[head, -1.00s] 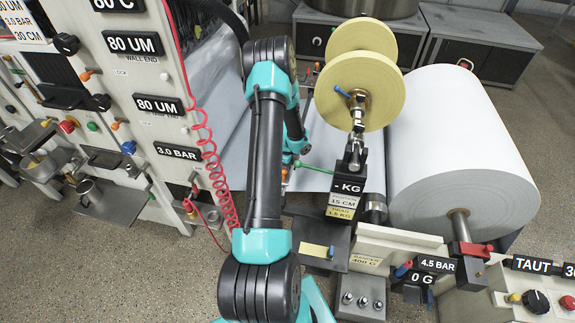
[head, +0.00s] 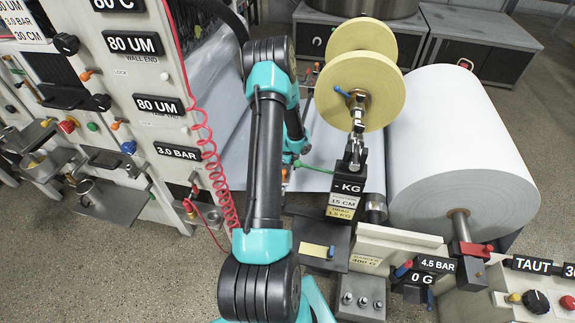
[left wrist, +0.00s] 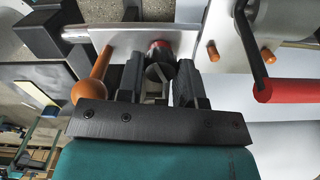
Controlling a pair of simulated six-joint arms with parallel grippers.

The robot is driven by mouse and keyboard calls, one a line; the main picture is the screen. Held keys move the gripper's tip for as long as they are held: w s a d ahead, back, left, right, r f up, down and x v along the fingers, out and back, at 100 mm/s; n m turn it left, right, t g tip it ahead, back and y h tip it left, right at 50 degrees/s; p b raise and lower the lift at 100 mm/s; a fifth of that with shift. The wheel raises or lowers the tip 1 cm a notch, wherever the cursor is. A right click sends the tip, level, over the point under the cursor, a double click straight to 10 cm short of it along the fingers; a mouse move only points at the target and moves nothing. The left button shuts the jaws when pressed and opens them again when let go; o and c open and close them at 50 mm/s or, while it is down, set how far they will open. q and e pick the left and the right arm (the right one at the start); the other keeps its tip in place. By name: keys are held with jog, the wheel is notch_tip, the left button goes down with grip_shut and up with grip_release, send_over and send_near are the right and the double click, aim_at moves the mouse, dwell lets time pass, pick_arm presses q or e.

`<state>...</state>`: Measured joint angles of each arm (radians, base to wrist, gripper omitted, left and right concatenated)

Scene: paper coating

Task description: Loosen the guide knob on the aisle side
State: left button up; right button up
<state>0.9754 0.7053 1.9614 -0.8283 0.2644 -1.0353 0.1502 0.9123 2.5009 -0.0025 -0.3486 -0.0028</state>
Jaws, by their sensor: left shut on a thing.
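In the left wrist view, the two black fingers of my left gripper (left wrist: 159,66) are closed around a small round knob with a dark red part (left wrist: 159,48). It sits against a pale metal plate (left wrist: 112,42). I take it to be the guide knob; the fingers hide its sides. In the head view my left arm reaches over beside the white web (head: 310,179), and its own links largely hide the gripper and the knob. My right gripper is not in view.
An orange ball-ended lever (left wrist: 86,93) is close left of the fingers. A red-handled rod (left wrist: 286,88) and small orange pegs (left wrist: 213,53) are to the right. The large white roll (head: 455,140) and yellow-faced reel (head: 372,88) stand right of my arm; a coiled red hose (head: 215,165) hangs left.

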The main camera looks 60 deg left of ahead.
pick_arm(q)
jog(key=n, duration=1.1)
jog(key=shift+w+a, duration=0.1)
dwell(0.4)
jog(key=o, duration=0.6)
jog(key=shift+o, duration=0.2)
notch_tip(320, 180, up, 18)
jog(key=shift+f, duration=0.25)
dwell(0.5)
